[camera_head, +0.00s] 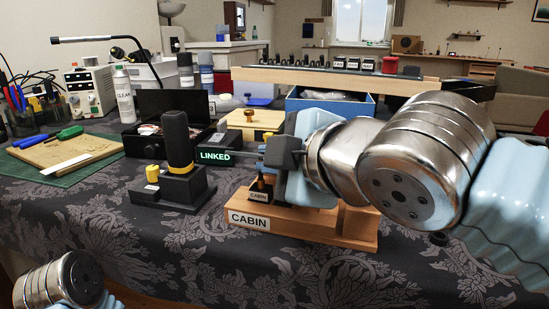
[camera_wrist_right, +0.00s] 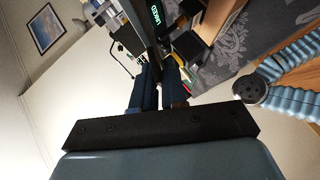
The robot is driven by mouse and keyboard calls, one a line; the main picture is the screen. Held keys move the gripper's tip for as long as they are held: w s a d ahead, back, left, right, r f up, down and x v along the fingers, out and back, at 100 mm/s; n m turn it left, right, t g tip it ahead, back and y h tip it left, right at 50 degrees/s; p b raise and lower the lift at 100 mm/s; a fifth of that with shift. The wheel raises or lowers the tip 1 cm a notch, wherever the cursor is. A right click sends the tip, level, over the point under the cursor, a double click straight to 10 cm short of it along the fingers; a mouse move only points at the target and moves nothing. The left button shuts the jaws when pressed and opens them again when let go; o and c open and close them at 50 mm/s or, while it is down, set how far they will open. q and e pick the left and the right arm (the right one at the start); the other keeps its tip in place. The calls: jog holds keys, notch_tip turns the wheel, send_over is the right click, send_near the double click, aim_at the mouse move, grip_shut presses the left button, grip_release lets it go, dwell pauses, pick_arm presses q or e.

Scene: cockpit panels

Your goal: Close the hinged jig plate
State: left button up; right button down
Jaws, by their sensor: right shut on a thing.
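My right gripper (camera_head: 277,153) is over the wooden base with the white CABIN label (camera_head: 249,220). Its two dark fingers (camera_wrist_right: 158,88) are shut on a narrow dark part, mostly hidden between them. I cannot tell for sure whether this is the hinged jig plate, or how far the plate stands from shut. A small black display reading LINKED in green (camera_head: 215,156) is just left of the fingers; it also shows in the right wrist view (camera_wrist_right: 239,12). My left gripper is out of view.
A black fixture with a yellow-collared post (camera_head: 178,140) stands left of the display. A wooden block with a knob (camera_head: 254,124) and a blue bin (camera_head: 330,105) are behind. A green mat (camera_head: 55,165) holds tools at left. The front cloth (camera_head: 170,240) is clear.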

jog(key=shift+f, duration=0.15)
jog(key=c, duration=1.3)
grip_release()
jog(key=shift+s, duration=0.1)
jog(key=p+v, duration=0.1)
jog(key=v, duration=1.2)
jog(key=shift+s+d+r, duration=0.2)
jog(key=shift+s+r, duration=0.05)
